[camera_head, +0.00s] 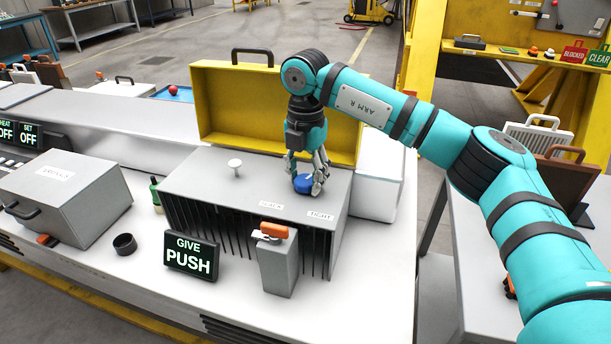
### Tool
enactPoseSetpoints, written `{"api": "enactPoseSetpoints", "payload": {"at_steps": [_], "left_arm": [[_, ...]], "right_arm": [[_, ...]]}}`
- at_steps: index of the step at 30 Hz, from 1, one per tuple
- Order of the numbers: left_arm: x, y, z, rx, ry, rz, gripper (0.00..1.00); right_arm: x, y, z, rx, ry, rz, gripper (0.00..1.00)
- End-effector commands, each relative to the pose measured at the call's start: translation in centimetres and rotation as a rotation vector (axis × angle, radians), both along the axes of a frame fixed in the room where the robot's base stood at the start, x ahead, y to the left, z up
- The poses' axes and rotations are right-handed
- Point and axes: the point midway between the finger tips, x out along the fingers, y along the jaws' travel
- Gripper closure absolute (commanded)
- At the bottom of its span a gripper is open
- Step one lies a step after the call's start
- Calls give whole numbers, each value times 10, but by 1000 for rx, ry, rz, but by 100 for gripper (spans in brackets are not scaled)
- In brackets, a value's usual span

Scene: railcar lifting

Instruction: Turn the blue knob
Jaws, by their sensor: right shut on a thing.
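The blue knob (304,184) sits on top of a grey ribbed box (200,172), near the box's right side. Small labels lie on the box top in front of the knob; the right one seems to read "TIGHT". My right gripper (305,178) points straight down over the knob, its fingers shut around it. The fingers hide part of the knob. My left gripper is not in view.
A white knob (235,165) stands on the same box to the left. An open yellow case (225,95) is behind. In front are a "GIVE PUSH" display (191,256) and a grey post with an orange lever (274,231). A grey case (62,195) stands left.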

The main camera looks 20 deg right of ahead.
Motion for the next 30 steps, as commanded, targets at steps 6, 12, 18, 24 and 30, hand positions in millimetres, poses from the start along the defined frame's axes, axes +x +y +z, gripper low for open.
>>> {"api": "enactPoseSetpoints", "payload": {"at_steps": [6,12,18,24,30], "left_arm": [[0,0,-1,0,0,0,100],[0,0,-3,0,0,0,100],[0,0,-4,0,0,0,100],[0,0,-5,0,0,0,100],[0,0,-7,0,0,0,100]], "right_arm": [[1,-1,2,1,-8,-207,88],[1,-1,3,1,-8,-397,88],[1,-1,3,2,-8,-587,88],[1,-1,3,2,-8,-777,88],[1,-1,3,3,-8,-967,88]]}}
